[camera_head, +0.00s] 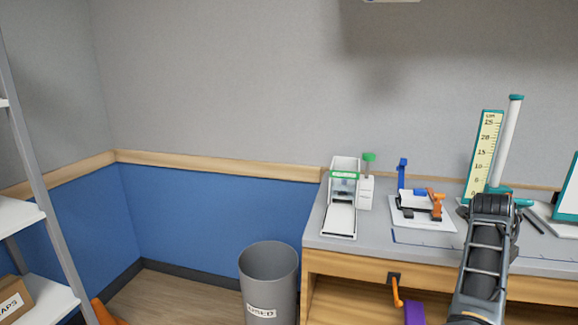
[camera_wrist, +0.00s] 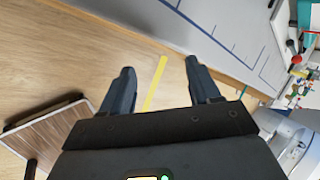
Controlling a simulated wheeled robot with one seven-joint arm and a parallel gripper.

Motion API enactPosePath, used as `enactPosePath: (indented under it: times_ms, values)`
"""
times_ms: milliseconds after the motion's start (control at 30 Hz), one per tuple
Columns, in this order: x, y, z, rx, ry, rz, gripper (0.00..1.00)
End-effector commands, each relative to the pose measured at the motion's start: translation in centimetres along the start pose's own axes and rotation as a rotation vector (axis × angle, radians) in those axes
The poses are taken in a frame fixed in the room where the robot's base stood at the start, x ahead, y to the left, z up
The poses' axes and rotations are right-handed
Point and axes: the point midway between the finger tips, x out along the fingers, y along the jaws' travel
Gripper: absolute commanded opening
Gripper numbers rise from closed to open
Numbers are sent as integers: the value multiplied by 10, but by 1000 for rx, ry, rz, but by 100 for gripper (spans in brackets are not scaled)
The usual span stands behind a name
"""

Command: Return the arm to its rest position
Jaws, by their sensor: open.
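My arm (camera_head: 487,255) reaches up from the bottom right in the head view, in front of the grey-topped bench (camera_head: 335,248). The fingers are not clearly visible there. In the wrist view my gripper (camera_wrist: 160,85) has two dark fingers spread well apart with nothing between them. Beyond the fingers are the wooden floor and a yellow floor line (camera_wrist: 155,85).
On the bench are a white device with a green top (camera_head: 343,190), a small blue-and-orange apparatus (camera_head: 425,205) and a yellow scale (camera_head: 485,150) beside a tall tube (camera_head: 506,140). A grey bin (camera_head: 268,280) stands left of the bench. A shelf rack (camera_head: 28,170) is far left. A brown-topped piece (camera_wrist: 45,130) is in the wrist view.

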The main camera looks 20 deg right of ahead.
Motion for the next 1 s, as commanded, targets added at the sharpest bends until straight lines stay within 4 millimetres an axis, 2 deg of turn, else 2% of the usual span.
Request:
enactPosePath:
  times_ms: [33, 200, 467, 767, 1000]
  values:
    - [9, 7, -12, -85, -2, -49, 62]
    - [24, 28, -36, -387, -33, -211, 62]
    - [24, 76, -68, -863, -87, -438, 62]
    - [-4, 158, -105, -1382, -186, -683, 62]
    - [-48, 234, -146, -1730, -299, -879, 62]
